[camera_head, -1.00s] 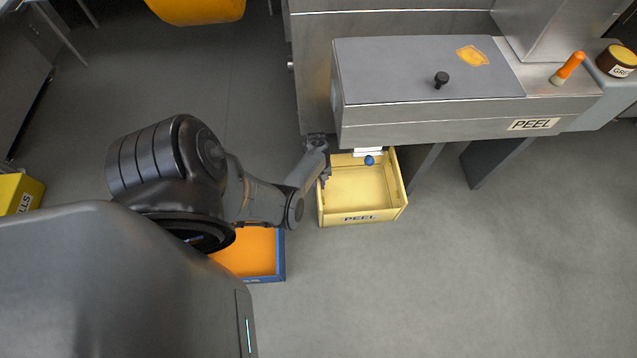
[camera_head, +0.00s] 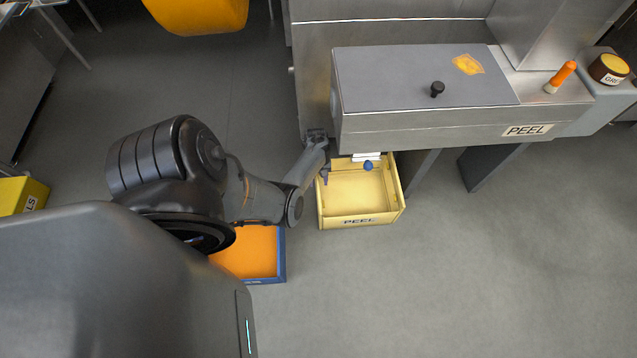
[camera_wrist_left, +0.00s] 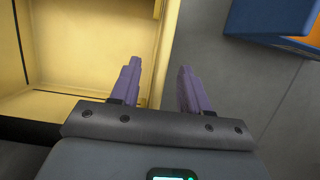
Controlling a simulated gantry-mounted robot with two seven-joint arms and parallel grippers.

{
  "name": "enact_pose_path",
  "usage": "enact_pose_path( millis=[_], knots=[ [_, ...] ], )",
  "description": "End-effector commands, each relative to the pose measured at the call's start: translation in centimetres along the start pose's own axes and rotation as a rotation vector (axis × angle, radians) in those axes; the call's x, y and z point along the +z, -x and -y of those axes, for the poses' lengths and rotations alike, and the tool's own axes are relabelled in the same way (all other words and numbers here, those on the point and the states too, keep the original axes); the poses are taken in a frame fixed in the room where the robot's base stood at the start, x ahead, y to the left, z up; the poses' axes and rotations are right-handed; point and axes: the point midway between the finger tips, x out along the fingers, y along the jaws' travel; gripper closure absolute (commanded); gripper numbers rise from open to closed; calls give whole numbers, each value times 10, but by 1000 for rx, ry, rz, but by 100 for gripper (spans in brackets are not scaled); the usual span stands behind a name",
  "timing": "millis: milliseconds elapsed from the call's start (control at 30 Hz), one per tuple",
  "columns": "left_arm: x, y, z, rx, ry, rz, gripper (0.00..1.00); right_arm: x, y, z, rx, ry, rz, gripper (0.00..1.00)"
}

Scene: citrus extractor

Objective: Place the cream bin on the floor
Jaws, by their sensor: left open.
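The cream bin (camera_head: 361,221), a pale yellow open box labelled PEEL, sits below the front of the PEEL machine. Its inside looks empty. In the head view my left gripper (camera_head: 324,174) is at the bin's left wall, partly hidden by its own wrist. In the left wrist view my left gripper (camera_wrist_left: 158,80) is open, with one purple finger over the bin's inside and the other outside its wall; the wall (camera_wrist_left: 159,50) shows between them. I cannot tell whether either finger touches it. My right gripper is out of view.
The grey PEEL machine (camera_head: 420,85) overhangs the bin's back, with a blue ball-shaped knob (camera_head: 368,165) just above the bin. A blue-rimmed box with orange inside (camera_head: 283,262) lies to the lower left. The floor (camera_head: 450,280) at right and front is clear.

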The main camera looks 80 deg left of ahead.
Motion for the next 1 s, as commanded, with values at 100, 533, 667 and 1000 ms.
enact_pose_path(
  millis=[100, 533, 667, 1000],
  knots=[
    [2, 31, 0, 0, 1, 0, 54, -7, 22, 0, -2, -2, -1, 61],
    [0, 78, 0, 0, 1, 0, 54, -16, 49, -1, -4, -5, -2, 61],
    [0, 80, 0, 0, 1, 1, 54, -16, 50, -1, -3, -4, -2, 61],
    [0, 80, 0, 0, 0, 1, 54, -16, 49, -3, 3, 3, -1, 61]
  ],
)
